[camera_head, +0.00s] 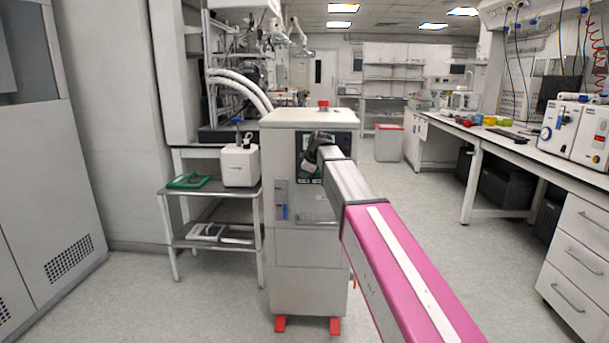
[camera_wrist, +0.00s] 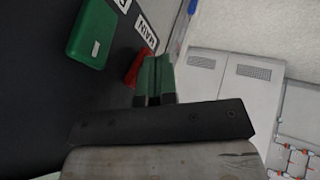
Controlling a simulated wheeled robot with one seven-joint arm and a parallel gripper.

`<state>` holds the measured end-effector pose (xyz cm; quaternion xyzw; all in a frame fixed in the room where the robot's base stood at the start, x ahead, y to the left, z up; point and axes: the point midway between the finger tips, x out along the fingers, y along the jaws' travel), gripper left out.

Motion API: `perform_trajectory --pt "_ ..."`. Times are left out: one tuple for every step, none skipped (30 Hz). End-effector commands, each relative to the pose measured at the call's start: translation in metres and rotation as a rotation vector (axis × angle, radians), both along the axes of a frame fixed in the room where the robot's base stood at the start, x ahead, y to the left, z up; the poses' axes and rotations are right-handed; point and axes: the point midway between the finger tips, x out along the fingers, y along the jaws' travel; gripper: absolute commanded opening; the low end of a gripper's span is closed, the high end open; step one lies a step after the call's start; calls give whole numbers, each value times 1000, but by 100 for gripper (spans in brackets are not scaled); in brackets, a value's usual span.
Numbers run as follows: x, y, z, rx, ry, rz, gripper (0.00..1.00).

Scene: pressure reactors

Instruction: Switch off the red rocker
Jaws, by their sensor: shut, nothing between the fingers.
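The red rocker (camera_wrist: 136,68) shows in the wrist view on a dark panel (camera_wrist: 60,75), beside a white label reading MAIN (camera_wrist: 146,32). My gripper (camera_wrist: 156,62) is shut and empty, with its fingertips right next to the red rocker. The fingers hide part of the rocker, and I cannot tell whether they touch it or which way it is tipped. In the head view, the dark panel (camera_head: 345,144) is on the front of a grey cabinet (camera_head: 290,245). My arm covers much of that panel, and the rocker cannot be made out there.
A larger green part (camera_wrist: 92,33) sits on the panel near the rocker. A red button (camera_head: 323,104) tops the cabinet. A metal cart (camera_head: 215,245) with a white device (camera_head: 240,163) stands close at left. A lab bench (camera_head: 510,150) is at right, with open floor between.

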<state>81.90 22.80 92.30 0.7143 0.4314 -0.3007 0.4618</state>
Motion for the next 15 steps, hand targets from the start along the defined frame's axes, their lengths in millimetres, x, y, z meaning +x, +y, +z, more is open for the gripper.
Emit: perform_trajectory --pt "0 0 0 0 0 0 0" --pt "0 0 0 0 0 0 0" --pt "0 0 0 0 0 0 0" --pt "0 0 0 0 0 0 0" --pt "0 0 0 0 -1 0 0" --pt "0 0 0 0 -5 0 0" --pt "0 0 -1 0 -12 0 0" --pt "0 0 -1 -1 -23 0 0" --pt "1 0 -2 -1 -41 -1 0" --pt "1 0 -3 -2 -59 -1 0" --pt "2 -1 -4 -2 -79 -1 0" --pt "4 0 -3 -2 -83 -1 0" --pt "4 0 -3 -2 -81 -1 0" --pt "4 0 -2 -2 -81 -1 0" --pt "4 0 -2 -2 -81 -1 0"
